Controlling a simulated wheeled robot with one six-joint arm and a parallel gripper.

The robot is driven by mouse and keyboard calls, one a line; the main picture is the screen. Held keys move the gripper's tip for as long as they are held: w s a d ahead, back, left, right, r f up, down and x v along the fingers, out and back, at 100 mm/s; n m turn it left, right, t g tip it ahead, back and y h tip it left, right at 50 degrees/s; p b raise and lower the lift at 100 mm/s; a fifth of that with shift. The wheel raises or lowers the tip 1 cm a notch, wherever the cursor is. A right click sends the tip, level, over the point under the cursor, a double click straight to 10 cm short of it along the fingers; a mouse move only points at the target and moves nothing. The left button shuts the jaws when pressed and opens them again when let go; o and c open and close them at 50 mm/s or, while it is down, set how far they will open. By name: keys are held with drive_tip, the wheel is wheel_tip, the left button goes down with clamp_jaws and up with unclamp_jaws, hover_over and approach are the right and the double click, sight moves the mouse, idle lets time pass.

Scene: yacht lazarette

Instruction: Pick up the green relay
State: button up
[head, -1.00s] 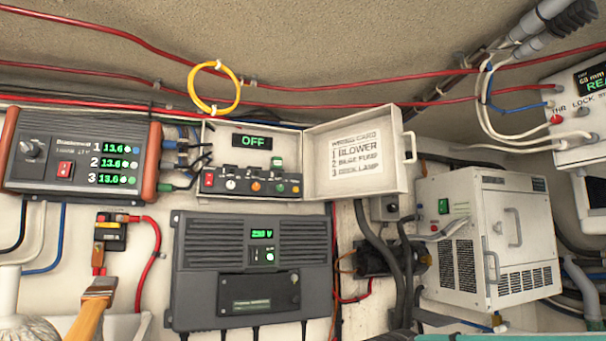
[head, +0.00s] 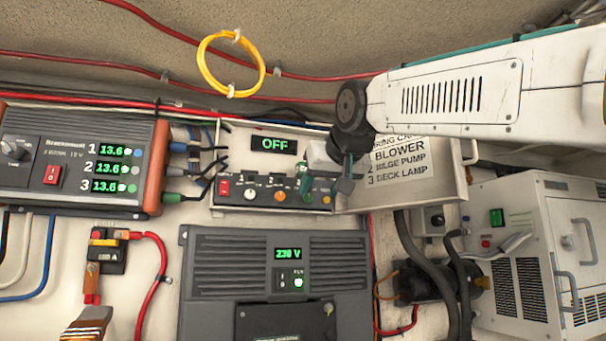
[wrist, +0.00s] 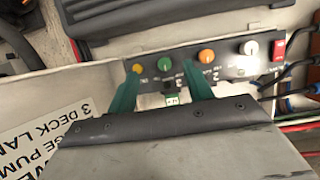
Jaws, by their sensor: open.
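The green relay (wrist: 171,99) shows in the wrist view as a small green and pale block by the edge of the dark switch panel (wrist: 228,66), between my two teal fingers. My gripper (wrist: 161,72) is open around it, with a finger on either side and gaps visible. I cannot tell whether either finger touches it. In the head view my gripper (head: 326,188) reaches down from the right in front of the panel inside the open white box. There I cannot clearly tell the relay from my teal fingers.
The box's open lid (head: 420,190) carries a wiring card and stands close under my arm. Knobs and a red switch (wrist: 279,47) line the panel. Cables (head: 205,165) enter at the left. A grey inverter (head: 215,265) is below, and a yellow cable coil (head: 231,63) hangs above.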

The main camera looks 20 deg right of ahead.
drive_tip(key=t, duration=0.2)
approach(303, 172)
drive_tip(key=x, duration=0.7)
drive_tip(key=r+x, duration=0.1)
drive_tip(key=x, duration=0.1)
drive_tip(key=shift+w+d, duration=0.2)
drive_tip(key=shift+w, duration=0.25)
drive_tip(key=c, duration=1.1)
